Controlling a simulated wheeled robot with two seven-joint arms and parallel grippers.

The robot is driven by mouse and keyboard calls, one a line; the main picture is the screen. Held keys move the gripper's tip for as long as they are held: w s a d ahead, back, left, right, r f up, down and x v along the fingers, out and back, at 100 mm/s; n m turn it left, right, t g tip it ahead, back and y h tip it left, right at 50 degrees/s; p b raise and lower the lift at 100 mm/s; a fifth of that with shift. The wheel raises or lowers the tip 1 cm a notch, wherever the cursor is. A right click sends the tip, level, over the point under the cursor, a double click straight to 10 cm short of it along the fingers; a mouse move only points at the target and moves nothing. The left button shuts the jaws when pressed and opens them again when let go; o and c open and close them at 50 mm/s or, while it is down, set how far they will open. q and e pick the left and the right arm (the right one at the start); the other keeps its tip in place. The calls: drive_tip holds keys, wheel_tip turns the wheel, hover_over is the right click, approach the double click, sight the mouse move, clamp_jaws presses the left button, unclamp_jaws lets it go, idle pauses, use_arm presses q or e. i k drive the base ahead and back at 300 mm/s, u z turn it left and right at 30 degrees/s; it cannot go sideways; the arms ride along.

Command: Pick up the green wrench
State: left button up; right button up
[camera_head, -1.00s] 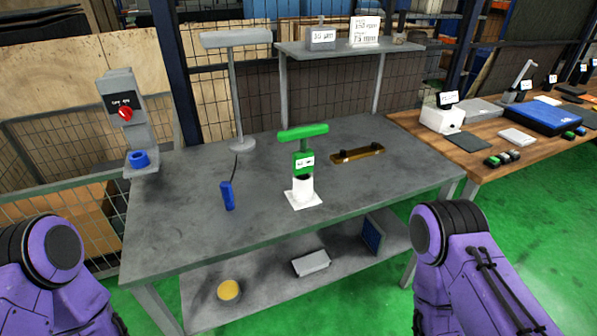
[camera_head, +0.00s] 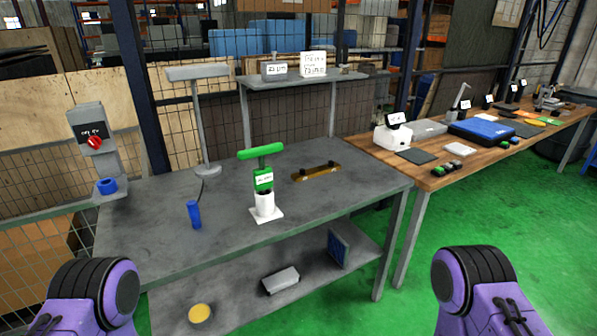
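The green wrench (camera_head: 262,152) is T-shaped, with a wide green crossbar and a green body bearing a white label. It stands upright in a white holder (camera_head: 265,208) with a square base on the grey table (camera_head: 330,207). Both of my purple arms show only in part at the bottom left and bottom right, well short of the wrench. Neither of my grippers is in the picture.
A blue cylinder (camera_head: 194,214) stands left of the wrench, and a brass bar (camera_head: 317,172) lies to its right. A grey lamp-like stand (camera_head: 203,120) and a raised shelf (camera_head: 300,78) are behind. A switch box (camera_head: 88,128) is at left. A wooden table (camera_head: 440,168) stands at right.

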sight(262, 175)
drive_tip(key=z, duration=0.15)
drive_tip(key=i, duration=1.35)
drive_tip(key=u, duration=0.55)
